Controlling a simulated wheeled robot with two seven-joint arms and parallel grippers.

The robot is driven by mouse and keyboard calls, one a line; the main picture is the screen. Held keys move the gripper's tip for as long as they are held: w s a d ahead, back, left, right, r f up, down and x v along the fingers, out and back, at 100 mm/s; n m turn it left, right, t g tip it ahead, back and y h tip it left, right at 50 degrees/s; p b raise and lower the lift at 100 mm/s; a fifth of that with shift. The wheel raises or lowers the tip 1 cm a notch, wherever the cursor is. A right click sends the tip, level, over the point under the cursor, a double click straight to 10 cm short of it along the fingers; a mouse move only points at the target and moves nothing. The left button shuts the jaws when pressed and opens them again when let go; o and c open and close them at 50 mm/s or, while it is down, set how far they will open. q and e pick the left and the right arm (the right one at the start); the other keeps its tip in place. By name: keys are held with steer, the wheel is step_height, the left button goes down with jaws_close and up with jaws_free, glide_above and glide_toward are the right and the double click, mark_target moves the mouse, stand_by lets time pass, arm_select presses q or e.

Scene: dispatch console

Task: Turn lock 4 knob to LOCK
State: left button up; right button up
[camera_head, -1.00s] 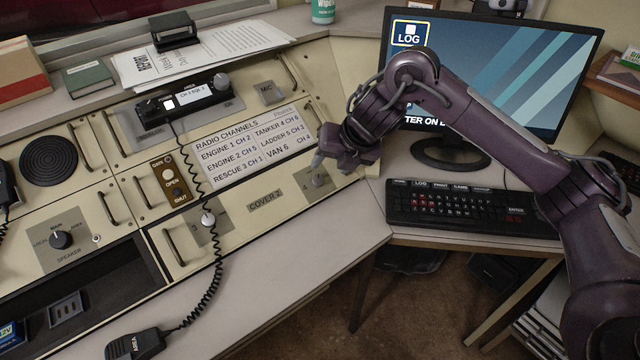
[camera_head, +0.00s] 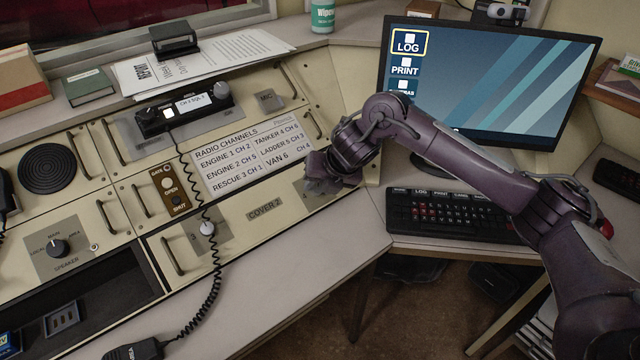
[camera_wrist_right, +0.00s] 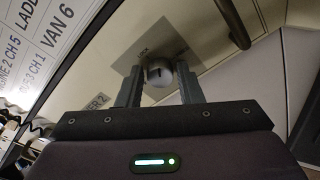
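My right gripper (camera_wrist_right: 160,82) is open, with one finger on each side of the knob. Small gaps seem to show between fingers and knob; contact is unclear. In the head view my right gripper (camera_head: 322,184) is over the panel, right of the COVER 2 label (camera_head: 265,208), and hides the knob. My left gripper is not in view.
A similar knob marked 3 (camera_head: 207,229) lies to the left, near the coiled microphone cord (camera_head: 217,270). A panel handle (camera_wrist_right: 236,25) is right of the gripper in the wrist view. The monitor (camera_head: 490,80) and keyboard (camera_head: 465,213) stand on the right.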

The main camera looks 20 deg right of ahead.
steer(key=c, duration=0.6)
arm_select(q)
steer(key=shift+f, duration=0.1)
arm_select(e)
steer(key=shift+n, duration=0.3)
steer(key=shift+n+b, duration=0.35)
steer(key=shift+n, duration=0.05)
steer(key=shift+n+b, duration=0.5)
steer(key=shift+n, duration=0.6)
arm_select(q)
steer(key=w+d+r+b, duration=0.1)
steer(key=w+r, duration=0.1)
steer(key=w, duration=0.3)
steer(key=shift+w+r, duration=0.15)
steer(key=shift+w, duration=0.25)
arm_select(e)
steer(key=shift+a+n+h, duration=0.1)
steer(key=shift+n+h, duration=0.2)
steer(key=shift+n, duration=1.6)
steer(key=o, duration=1)
